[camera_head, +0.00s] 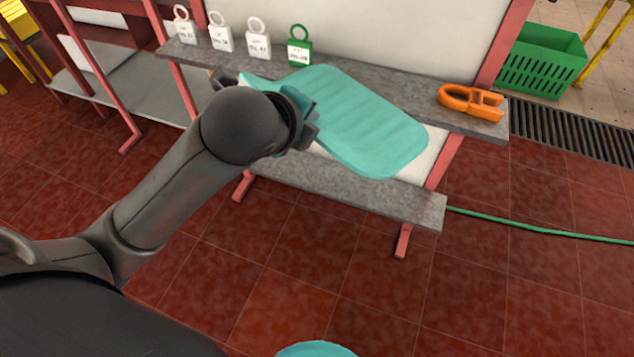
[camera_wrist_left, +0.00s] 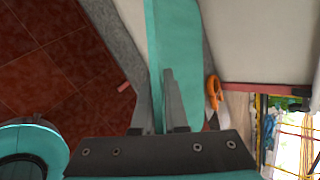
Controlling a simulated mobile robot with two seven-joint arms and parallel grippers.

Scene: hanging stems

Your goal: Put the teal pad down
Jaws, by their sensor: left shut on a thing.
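The teal pad (camera_head: 365,125) is a thin, flat sheet with rounded corners. My left gripper (camera_head: 300,112) is shut on its left part, and the pad extends to the right, tilted, in front of the grey shelf (camera_head: 400,88). In the left wrist view the pad (camera_wrist_left: 178,45) runs up edge-on from between the fingers (camera_wrist_left: 165,90). The arm's wrist hides part of the grip in the head view. I cannot tell whether the pad touches the shelf. My right gripper is not in view.
An orange clamp-like thing (camera_head: 470,102) lies at the shelf's right end. White tags (camera_head: 220,38) and a green tag (camera_head: 299,50) stand at its left. A lower grey shelf (camera_head: 415,205) sits beneath. A green crate (camera_head: 545,60) and a green hose (camera_head: 540,229) are at the right.

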